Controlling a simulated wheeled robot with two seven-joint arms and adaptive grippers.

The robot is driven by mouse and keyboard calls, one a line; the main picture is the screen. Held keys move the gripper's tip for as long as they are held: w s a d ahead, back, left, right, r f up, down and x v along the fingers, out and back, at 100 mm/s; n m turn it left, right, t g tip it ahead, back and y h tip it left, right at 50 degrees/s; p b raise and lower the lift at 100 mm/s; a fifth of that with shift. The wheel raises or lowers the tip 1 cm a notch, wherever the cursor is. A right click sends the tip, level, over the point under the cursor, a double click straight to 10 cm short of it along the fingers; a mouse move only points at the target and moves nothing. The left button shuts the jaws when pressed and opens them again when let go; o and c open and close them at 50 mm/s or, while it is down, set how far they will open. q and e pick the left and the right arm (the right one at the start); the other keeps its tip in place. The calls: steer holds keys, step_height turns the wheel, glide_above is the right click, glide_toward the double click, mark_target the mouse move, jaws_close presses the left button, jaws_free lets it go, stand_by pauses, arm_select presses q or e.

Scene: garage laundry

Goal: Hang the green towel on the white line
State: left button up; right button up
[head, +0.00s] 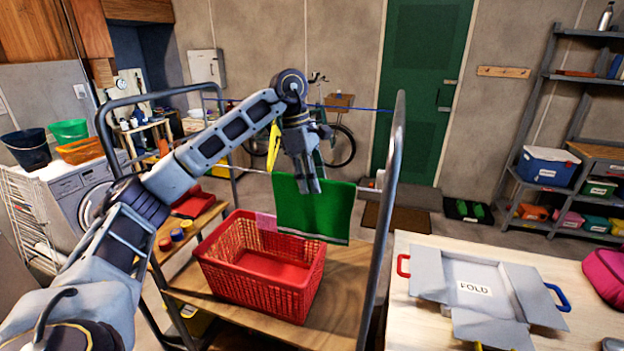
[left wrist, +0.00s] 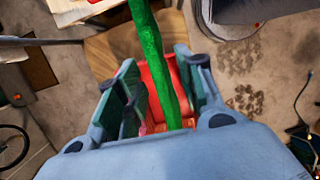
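My left gripper (head: 307,188) points down at the towel's top edge. In the left wrist view, the towel (left wrist: 148,40) is a narrow green strip running between the fingers of the left gripper (left wrist: 160,95). Gaps show on both sides of the strip, so the fingers are open around it. My right gripper is out of view.
The red basket (head: 225,246) stands on a wooden cart shelf (head: 338,290) between metal uprights (head: 385,215). A blue line (head: 365,108) runs higher behind, near a yellow item (head: 273,147). A folding board (head: 433,284) lies on the right table.

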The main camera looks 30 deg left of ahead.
arm_select(q)
steer(key=v, duration=1.1)
steer(key=shift+r, duration=0.4)
stand_by(0.9)
steer(key=shift+a, duration=0.1)
stand_by(0.7)
